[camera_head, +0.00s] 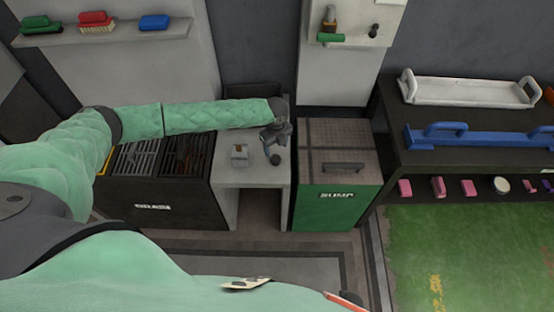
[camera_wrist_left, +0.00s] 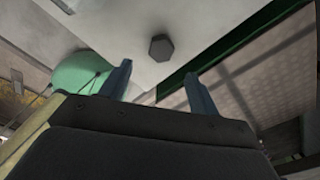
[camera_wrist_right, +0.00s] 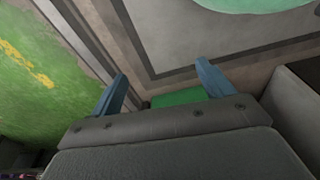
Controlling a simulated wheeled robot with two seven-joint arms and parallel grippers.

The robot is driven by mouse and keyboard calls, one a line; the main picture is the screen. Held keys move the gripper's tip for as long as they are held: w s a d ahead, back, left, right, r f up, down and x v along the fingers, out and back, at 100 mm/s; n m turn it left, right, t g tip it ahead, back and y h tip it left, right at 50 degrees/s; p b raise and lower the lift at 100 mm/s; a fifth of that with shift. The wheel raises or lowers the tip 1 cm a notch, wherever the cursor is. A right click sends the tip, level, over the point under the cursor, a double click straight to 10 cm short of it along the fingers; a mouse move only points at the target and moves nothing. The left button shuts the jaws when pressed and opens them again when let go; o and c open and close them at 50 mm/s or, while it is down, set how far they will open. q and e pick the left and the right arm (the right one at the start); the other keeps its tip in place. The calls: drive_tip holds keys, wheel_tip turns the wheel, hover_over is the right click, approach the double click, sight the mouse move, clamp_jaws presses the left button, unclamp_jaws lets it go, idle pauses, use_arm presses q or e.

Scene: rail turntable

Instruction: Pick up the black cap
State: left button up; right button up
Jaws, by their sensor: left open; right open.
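The black cap is a small dark hexagonal piece. It stands on a pale table (camera_head: 235,172), just under my left gripper (camera_head: 277,145) in the head view, where only a small dark part of the cap (camera_head: 275,159) shows. In the left wrist view the cap (camera_wrist_left: 160,47) lies ahead of the open fingertips of my left gripper (camera_wrist_left: 158,72), apart from them, with nothing between the jaws. My right gripper (camera_wrist_right: 160,82) is open and empty above the floor in the right wrist view; it does not show in the head view.
A small grey block with a tan top (camera_head: 239,156) stands on the table left of the cap. A green bin marked SUMP (camera_head: 338,205) adjoins on the right, and a black unit with grates (camera_head: 155,195) on the left.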

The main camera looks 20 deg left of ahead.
sight(275, 158)
use_arm(q)
drive_tip(key=shift+d+f+m, duration=0.1)
drive_tip(key=shift+d+m, duration=0.05)
drive_tip(key=shift+m, duration=0.35)
drive_tip(key=shift+w+f, duration=0.1)
drive_tip(key=shift+f, duration=0.15)
wheel_tip(275, 158, down, 2)
drive_tip(key=shift+p, duration=0.55)
drive_tip(key=f, duration=0.1)
drive_tip(key=f+p, duration=0.2)
drive_tip(key=f, duration=0.1)
drive_tip(key=shift+a, duration=0.3)
drive_tip(key=shift+f+p, duration=0.35)
drive_tip(key=shift+f, duration=0.25)
use_arm(e)
drive_tip(key=s+d+f, duration=0.3)
drive_tip(key=f, duration=0.3)
drive_tip(key=shift+s+d+f+t, duration=0.15)
drive_tip(key=shift+s+f+t, duration=0.1)
drive_tip(key=shift+f+t, duration=0.1)
use_arm(q)
drive_tip(key=c, duration=1.1)
use_arm(e)
drive_tip(key=shift+d, duration=0.15)
